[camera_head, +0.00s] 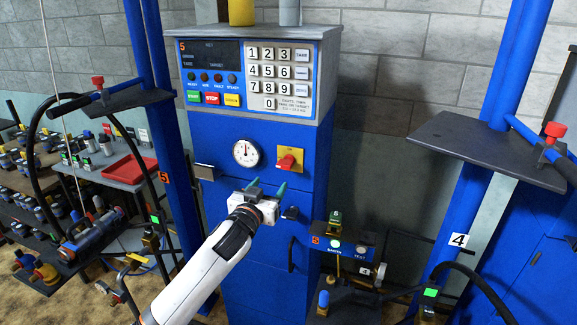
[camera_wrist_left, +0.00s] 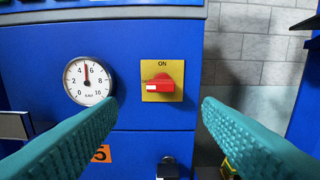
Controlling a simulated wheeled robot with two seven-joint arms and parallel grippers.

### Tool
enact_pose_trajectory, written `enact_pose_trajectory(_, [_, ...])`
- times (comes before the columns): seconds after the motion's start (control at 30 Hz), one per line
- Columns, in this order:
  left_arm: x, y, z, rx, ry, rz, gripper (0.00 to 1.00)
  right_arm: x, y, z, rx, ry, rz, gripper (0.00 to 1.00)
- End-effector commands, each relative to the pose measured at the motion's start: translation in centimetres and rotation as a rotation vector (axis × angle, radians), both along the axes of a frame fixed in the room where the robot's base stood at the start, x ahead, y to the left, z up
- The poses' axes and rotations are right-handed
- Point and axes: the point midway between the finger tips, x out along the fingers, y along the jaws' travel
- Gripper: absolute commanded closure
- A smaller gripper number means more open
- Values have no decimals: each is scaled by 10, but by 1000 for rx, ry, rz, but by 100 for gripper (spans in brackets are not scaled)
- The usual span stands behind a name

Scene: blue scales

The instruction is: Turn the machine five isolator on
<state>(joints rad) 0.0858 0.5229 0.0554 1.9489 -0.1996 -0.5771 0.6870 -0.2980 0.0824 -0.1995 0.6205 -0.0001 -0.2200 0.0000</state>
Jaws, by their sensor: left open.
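The machine five isolator is a red rotary handle (camera_head: 288,161) on a yellow plate (camera_head: 297,151), on the front of the blue cabinet (camera_head: 270,225) marked 5. In the left wrist view the red handle (camera_wrist_left: 162,88) lies horizontal, with "ON" printed above it on the plate. My left gripper (camera_head: 268,187) is open and empty, in front of the cabinet and a little below the isolator in the head view. In the left wrist view its teal fingers (camera_wrist_left: 160,108) stand either side of and below the handle, apart from it. My right gripper is not in view.
A round gauge (camera_head: 246,153) sits left of the isolator, and a keypad panel (camera_head: 275,75) is above. A padlock (camera_wrist_left: 168,168) hangs below. A dark shelf (camera_head: 480,150) on a blue post stands at right, and cluttered benches (camera_head: 60,200) at left.

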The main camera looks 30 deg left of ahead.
Motion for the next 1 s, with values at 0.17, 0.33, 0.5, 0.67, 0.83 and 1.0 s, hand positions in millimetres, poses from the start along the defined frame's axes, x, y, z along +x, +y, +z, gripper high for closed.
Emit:
enact_pose_trajectory(0.17, [34,8,3,1,0,2,40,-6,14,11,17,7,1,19])
enact_pose_trajectory(0.33, [65,16,3,0,1,1,40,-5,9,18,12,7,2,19])
enact_pose_trajectory(0.5, [86,21,1,1,2,1,40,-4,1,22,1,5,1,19])
enact_pose_trajectory(0.67, [97,23,0,1,2,0,40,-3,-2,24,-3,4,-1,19])
enact_pose_trajectory(0.83, [100,24,0,2,1,-1,40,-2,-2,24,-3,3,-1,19])
enact_pose_trajectory(1.0, [100,24,-1,1,1,-1,40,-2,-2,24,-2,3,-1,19])
